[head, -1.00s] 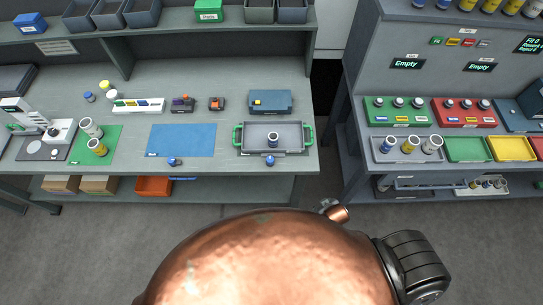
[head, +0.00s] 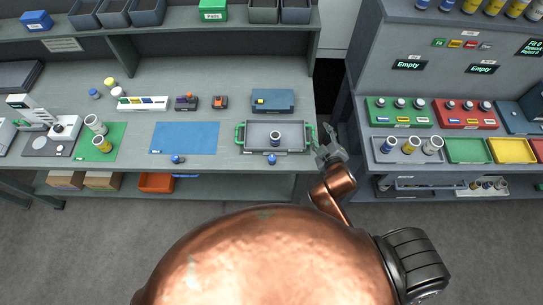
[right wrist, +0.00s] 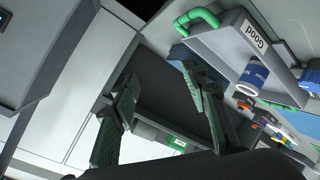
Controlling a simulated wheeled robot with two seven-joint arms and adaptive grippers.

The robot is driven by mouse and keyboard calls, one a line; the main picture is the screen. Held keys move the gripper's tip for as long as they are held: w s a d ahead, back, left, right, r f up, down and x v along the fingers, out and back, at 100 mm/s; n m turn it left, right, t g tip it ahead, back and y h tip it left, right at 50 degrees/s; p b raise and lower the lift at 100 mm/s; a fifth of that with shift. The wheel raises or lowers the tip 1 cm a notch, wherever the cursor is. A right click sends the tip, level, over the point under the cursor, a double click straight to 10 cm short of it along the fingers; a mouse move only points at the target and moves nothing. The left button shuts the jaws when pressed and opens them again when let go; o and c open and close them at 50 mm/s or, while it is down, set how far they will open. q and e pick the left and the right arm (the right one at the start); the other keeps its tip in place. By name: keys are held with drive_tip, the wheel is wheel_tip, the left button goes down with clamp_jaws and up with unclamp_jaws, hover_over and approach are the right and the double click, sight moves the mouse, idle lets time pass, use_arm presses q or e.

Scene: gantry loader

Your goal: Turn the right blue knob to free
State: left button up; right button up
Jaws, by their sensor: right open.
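The right blue knob (head: 272,160) sits at the front edge of the left workbench, just below the grey tray with green handles (head: 246,146). A second blue knob (head: 178,159) is further left on the same edge, below the blue mat. My right gripper (head: 327,148) is to the right of the tray and right knob, beside the bench's right end, apart from the knob. In the right wrist view the gripper (right wrist: 157,68) has its fingers spread with nothing between them. I cannot make out the knob's pointer or setting. My left gripper is not in view.
A second bench (head: 362,165) with coloured trays is at right. A gap separates the benches; the floor in front is clear.

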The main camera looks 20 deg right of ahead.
drive_tip(key=w+a+r+n+t+y, duration=0.35)
drive_tip(key=a+r+n, duration=0.35)
drive_tip(key=a+r, duration=0.25)
drive_tip(key=w+a+r+n+t+y, duration=0.3)
drive_tip(key=w+a+r+n+y, duration=0.15)
drive_tip(key=a+r+n, duration=0.5)
drive_tip(key=s+a+r+n+g+y, duration=0.2)
drive_tip(key=s+a+n+g+y, duration=0.3)
drive_tip(key=a+n, duration=0.45)
drive_tip(key=s+a+r+n+g+y, duration=0.25)
drive_tip(key=a+n+g+y, duration=0.35)
drive_tip(key=a+n+y, duration=0.3)
drive_tip(key=s+a+f+n+g+h, duration=0.2)
drive_tip(key=s+a+f+n+g, duration=0.2)
drive_tip(key=n, duration=0.3)
drive_tip(key=n+g+h, duration=0.4)
drive_tip(key=n+h, duration=0.8)
drive_tip(key=h, duration=0.6)
hover_over(272, 158)
wheel_tip(272, 158, down, 22)
drive_tip(key=shift+s+a+r, duration=0.1)
drive_tip(key=shift+r, duration=0.1)
drive_tip(key=shift+f, duration=0.35)
drive_tip(key=shift+f+p, duration=0.7)
drive_tip(key=shift+f, duration=2.7)
